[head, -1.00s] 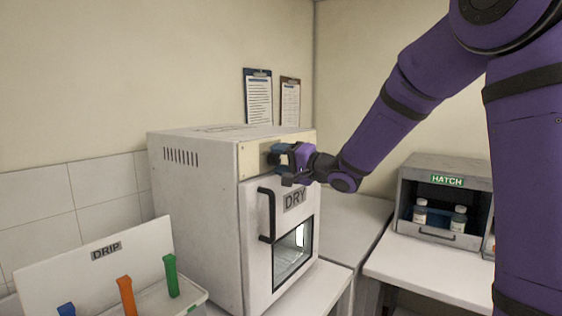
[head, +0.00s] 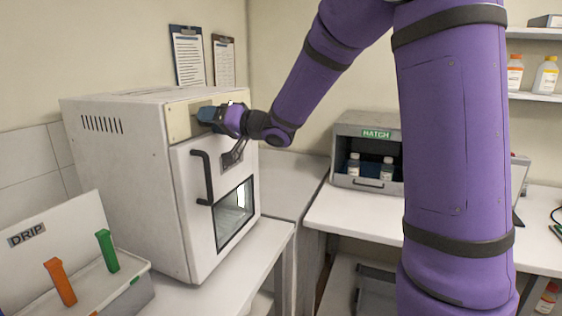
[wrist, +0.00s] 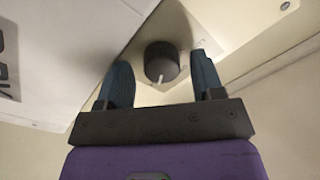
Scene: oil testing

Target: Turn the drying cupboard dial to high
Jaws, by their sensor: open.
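The drying cupboard (head: 125,170) is a white box with a dark handle and a window in its door, on a bench at left in the head view. Its dial (wrist: 161,58) is a round black knob on a cream panel, with a white pointer mark toward the bottom of the wrist view. My gripper (head: 208,116) is at that panel, above the door. In the wrist view its two blue fingers are open, one each side of the dial, with gaps visible. My gripper hides the dial in the head view. No setting labels can be read.
A DRIP rack (head: 110,292) with orange and green pieces stands front left. A HATCH box (head: 345,130) with bottles stands on the right bench. Clipboards (head: 187,55) hang on the wall above the cupboard. The door handle (head: 203,178) sticks out below my gripper.

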